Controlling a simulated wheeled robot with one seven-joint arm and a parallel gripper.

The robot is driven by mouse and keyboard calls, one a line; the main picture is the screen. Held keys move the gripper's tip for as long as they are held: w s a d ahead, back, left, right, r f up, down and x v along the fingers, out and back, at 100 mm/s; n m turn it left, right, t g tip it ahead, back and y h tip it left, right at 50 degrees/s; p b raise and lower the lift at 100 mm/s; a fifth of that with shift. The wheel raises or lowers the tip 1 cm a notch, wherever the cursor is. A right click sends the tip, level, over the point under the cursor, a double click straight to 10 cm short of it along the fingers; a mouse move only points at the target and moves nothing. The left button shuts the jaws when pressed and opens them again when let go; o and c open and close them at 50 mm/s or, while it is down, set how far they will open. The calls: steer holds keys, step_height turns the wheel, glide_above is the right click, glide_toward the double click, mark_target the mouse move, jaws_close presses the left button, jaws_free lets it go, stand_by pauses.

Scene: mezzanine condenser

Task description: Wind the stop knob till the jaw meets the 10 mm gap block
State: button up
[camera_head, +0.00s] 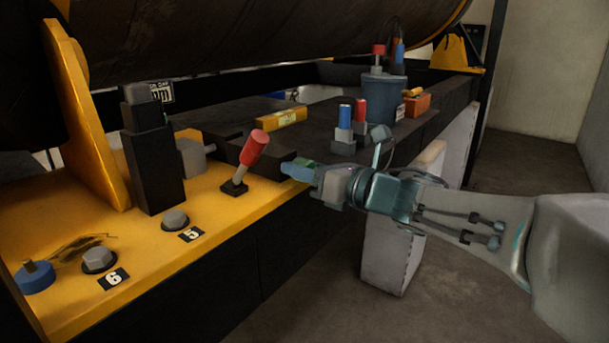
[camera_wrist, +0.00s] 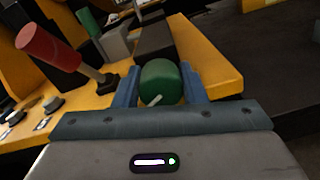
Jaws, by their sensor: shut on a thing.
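The stop knob (camera_wrist: 160,76) is a green round knob with a pale mark on its near face. In the wrist view it sits between the two blue fingers of my gripper (camera_wrist: 160,88), which is shut on it. A dark block (camera_wrist: 155,40) stands just beyond the knob in the wrist view. I cannot tell which part is the jaw or which is the gap block, so any gap between them cannot be read.
A red-handled lever (camera_head: 254,149) rises from the yellow bench (camera_head: 225,203), left of my gripper. A labelled yellow bar (camera_head: 281,117) lies behind. Bolts marked 5 (camera_head: 175,220) and 6 (camera_head: 98,259) are nearer. A grey-blue bucket (camera_head: 382,92) stands at the back right. The floor at right is clear.

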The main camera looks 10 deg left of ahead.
steer(key=shift+m, duration=1.1)
steer(key=o, duration=1)
steer(key=shift+d, duration=0.15)
steer(key=b+v, duration=0.2)
steer(key=v, duration=1.1)
steer(key=shift+s+d+r+b, duration=0.1)
steer(key=shift+s+d+b, duration=0.05)
steer(key=shift+d+b, duration=0.2)
